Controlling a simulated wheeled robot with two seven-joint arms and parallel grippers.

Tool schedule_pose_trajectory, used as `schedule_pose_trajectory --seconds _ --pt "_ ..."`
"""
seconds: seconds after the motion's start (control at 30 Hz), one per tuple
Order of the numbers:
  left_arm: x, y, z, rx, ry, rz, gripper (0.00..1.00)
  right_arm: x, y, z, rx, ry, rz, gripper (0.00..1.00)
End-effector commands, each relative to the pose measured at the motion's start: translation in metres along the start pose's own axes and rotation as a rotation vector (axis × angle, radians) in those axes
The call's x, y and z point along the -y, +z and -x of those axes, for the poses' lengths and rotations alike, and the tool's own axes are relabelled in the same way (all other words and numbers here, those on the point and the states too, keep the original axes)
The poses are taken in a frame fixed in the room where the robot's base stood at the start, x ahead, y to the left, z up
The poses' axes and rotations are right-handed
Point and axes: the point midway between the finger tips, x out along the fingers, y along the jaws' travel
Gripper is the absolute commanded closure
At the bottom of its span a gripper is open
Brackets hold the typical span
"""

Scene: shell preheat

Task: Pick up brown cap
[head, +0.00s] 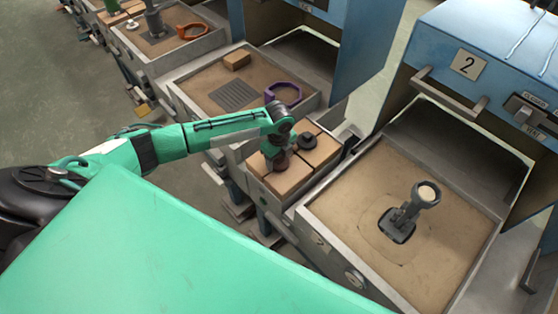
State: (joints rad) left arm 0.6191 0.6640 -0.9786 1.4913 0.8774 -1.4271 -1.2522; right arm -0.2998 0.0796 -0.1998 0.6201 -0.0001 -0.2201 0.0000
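My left arm reaches in from the left, and its gripper (276,150) points down over a narrow tray of tan blocks. A small reddish-brown piece, which looks like the brown cap (279,162), shows right at the gripper's lower end, above the front left block. The gripper and wrist cover much of it. The fingertips are too small and dark to tell whether they are open or shut on it. A dark grey cap (307,140) sits on a block just behind and to the right, apart from the gripper. My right gripper is not in view.
Another sand tray further back holds a purple ring-shaped piece (283,93), a tan block (237,60) and a dark grate (234,95).

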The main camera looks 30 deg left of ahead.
Motion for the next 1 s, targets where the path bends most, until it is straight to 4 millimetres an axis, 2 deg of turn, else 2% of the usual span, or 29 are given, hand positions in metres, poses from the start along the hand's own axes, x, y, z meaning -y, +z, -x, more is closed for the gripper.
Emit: schedule_pose_trajectory --seconds 0.03,0.1,0.37,0.57,0.77,1.0 --pt "0.0 0.0 0.0 0.0 0.0 0.0 0.48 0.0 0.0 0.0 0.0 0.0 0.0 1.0" --pt "0.0 0.0 0.0 0.0 0.0 0.0 0.59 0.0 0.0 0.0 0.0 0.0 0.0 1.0" --pt "0.0 0.0 0.001 0.0 0.0 0.0 0.59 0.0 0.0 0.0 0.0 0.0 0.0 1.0" --pt "0.001 0.0 0.013 0.0 -0.002 0.0 0.59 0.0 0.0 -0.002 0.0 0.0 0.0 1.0" --pt "0.001 0.001 0.048 0.001 -0.004 -0.001 0.59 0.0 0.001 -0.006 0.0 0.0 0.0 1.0" --pt "0.001 0.001 0.117 0.001 -0.006 -0.002 0.59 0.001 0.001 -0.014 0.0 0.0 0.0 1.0"
